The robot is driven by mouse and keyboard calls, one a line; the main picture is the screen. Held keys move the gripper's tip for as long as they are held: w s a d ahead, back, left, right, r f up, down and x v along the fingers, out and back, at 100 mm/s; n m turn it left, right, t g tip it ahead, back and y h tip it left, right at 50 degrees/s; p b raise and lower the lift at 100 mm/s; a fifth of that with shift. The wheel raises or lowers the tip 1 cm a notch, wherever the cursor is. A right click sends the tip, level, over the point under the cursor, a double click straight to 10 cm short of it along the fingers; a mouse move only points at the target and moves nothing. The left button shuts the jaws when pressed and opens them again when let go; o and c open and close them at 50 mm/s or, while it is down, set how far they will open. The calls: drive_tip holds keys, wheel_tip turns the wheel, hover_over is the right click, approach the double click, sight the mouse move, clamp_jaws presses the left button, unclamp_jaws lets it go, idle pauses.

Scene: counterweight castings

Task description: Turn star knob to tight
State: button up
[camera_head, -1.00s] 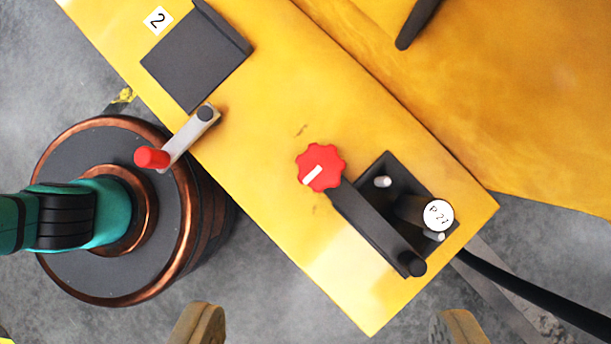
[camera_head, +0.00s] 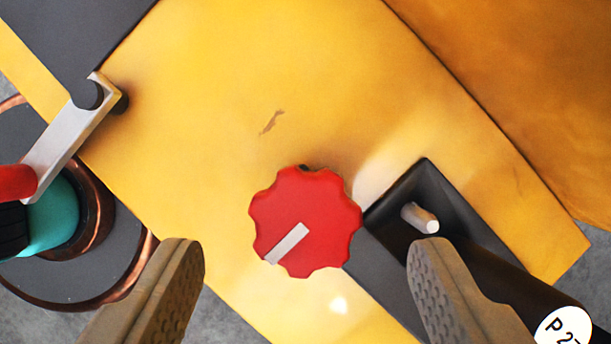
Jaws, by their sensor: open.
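The red star knob (camera_head: 318,215) with a white pointer mark sits on the yellow casting (camera_head: 220,120), near the middle of the view. Its white mark points to the lower left. My gripper (camera_head: 300,262) is open, with one finger at the lower left of the knob and the other at its lower right. The knob shows between and above the fingertips, and neither finger visibly touches it. No tight marking shows on the casting around the knob.
At left are a grey lever (camera_head: 68,138) with a red grip (camera_head: 15,182), a dark plate (camera_head: 70,30) and my base.

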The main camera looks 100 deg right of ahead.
sight(306, 222)
drive_tip(key=shift+x, duration=1.45)
drive_tip(key=c, duration=1)
